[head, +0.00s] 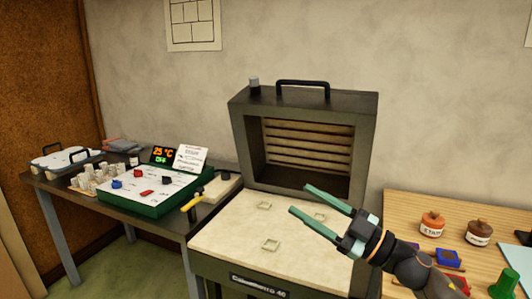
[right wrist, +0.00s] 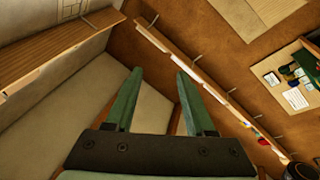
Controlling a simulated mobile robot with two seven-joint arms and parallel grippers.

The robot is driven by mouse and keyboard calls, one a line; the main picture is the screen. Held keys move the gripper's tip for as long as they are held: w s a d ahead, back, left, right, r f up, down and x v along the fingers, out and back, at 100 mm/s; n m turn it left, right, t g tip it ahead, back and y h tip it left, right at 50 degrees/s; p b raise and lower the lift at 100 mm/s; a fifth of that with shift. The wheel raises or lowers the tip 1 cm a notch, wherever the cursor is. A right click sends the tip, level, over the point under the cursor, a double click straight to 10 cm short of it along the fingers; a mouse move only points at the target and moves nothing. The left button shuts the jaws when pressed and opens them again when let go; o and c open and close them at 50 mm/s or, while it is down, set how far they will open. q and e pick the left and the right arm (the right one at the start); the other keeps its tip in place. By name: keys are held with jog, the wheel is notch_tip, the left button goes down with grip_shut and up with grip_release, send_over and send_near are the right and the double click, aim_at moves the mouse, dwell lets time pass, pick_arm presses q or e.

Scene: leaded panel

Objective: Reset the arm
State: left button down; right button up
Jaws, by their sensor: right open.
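My right gripper (head: 299,199) is open and empty, with its two green fingers apart. It is in the air in front of the dark kiln (head: 240,140), over the pale slab (head: 225,235), and points to the upper left in the head view. In the right wrist view the open fingers (right wrist: 160,72) have nothing between them; beyond them are walls and a wooden ledge. My left gripper is in neither view.
A wooden table (head: 400,210) at right holds an orange-lidded jar (head: 432,224), a brown jar (head: 479,232) and a blue block (head: 448,258). The left table holds a green-edged board (head: 143,205) with small pieces and a yellow-handled tool (head: 192,203). Small square frames lie on the slab.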

jog(key=s+d+f+m+t+h+p, duration=0.1)
jog(key=s+d+f+m+t+h, duration=0.15)
jog(key=f+m+h, duration=0.7)
jog(key=s+d+f+m+t+h+p, duration=0.1)
jog(key=s+d+f+m+t+h, duration=0.2)
jog(key=f, duration=1.2)
jog(key=s+d+f+m+g+h, duration=0.1)
jog(key=s+f+g+h, duration=0.1)
jog(key=s+f, duration=0.7)
jog(key=s+d+f+m+g+h, duration=0.2)
jog(key=s+f+g, duration=0.3)
jog(key=s+f, duration=0.4)
jog(key=s, duration=0.4)
jog(key=shift+f+p, duration=0.35)
jog(key=shift+f, duration=0.05)
jog(key=shift+a+m+g, duration=0.15)
jog(key=shift+m+g, duration=0.1)
